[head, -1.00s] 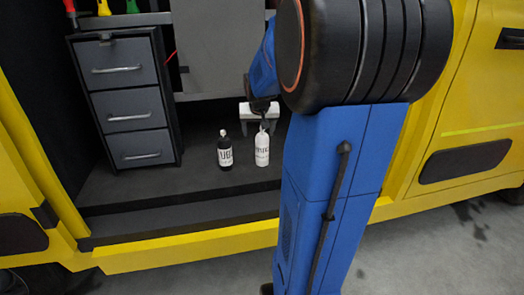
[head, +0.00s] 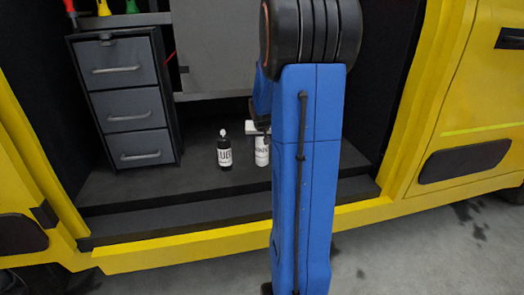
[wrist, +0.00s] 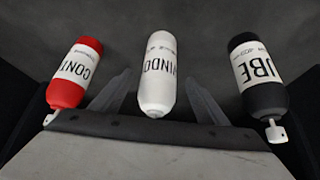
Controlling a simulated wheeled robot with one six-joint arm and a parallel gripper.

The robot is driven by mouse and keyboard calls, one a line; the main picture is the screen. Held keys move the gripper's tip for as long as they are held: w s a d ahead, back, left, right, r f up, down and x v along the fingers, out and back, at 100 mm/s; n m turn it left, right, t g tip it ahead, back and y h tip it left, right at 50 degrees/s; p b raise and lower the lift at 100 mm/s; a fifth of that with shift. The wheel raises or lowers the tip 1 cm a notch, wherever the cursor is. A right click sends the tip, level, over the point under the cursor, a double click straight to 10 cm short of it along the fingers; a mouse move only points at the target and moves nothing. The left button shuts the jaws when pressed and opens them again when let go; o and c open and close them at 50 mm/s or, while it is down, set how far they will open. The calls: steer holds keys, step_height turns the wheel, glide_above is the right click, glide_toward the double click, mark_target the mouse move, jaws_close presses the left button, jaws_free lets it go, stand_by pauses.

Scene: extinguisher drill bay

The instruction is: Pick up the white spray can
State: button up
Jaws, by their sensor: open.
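The white spray can (head: 262,153) stands on the dark floor of the van's open bay, partly hidden by my blue arm in the head view. In the wrist view the white can (wrist: 157,62) lies in the middle of the picture. My gripper (wrist: 157,85) is open, with one grey finger on each side of the white can and a visible gap on both sides. I cannot tell how far down the can the fingers reach. In the head view my gripper is mostly hidden behind my arm, just over the can.
A black can (head: 224,153) stands to the left of the white can; it also shows at the right in the wrist view (wrist: 258,75). A red can (wrist: 76,72) is at the left there. A grey drawer unit (head: 125,100) stands at the bay's left. A step edge (head: 180,215) runs in front.

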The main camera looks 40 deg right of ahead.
mark_target(262, 149)
steer(key=shift+s+x, duration=0.1)
steer(key=shift+x, duration=1.35)
steer(key=shift+s+x, duration=0.15)
steer(key=shift+x, duration=1.25)
steer(key=shift+a+f, duration=0.15)
steer(key=c, duration=1.4)
